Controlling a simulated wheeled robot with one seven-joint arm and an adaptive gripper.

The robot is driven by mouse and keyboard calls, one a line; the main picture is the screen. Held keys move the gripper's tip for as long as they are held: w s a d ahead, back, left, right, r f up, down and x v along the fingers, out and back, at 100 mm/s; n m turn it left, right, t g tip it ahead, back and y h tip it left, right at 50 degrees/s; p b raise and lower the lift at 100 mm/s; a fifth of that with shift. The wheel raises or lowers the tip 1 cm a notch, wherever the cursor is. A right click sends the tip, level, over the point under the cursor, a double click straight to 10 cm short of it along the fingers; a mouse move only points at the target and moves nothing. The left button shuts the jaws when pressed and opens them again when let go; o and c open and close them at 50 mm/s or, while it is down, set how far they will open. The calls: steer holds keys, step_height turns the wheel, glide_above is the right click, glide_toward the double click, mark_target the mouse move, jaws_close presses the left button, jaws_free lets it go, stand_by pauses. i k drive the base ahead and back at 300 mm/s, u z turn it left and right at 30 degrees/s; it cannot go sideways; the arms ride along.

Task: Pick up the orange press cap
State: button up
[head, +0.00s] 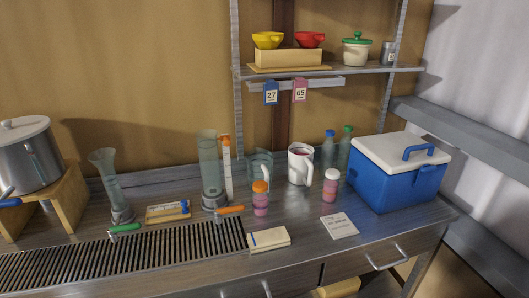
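Several orange parts show in the head view, and I cannot tell for sure which is the press cap. A small jar with pink contents (261,204) stands upright on the counter with an orange cap (260,186) on top. A thin white upright piece (227,172) beside the tall glass cylinder (209,165) has an orange top (225,139). An orange handle (230,210) sticks out to the right at the cylinder's base. My gripper is not in view.
A slatted drain (150,255) fills the front left. A white-lidded pink jar (331,184), a white jug (300,164), a clear jug (261,163), a cream block (268,239), a note card (339,226) and a blue cooler (395,185) share the counter. A shelf (345,70) hangs behind.

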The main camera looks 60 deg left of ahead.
mark_target(259, 186)
steer(key=u, duration=1.7)
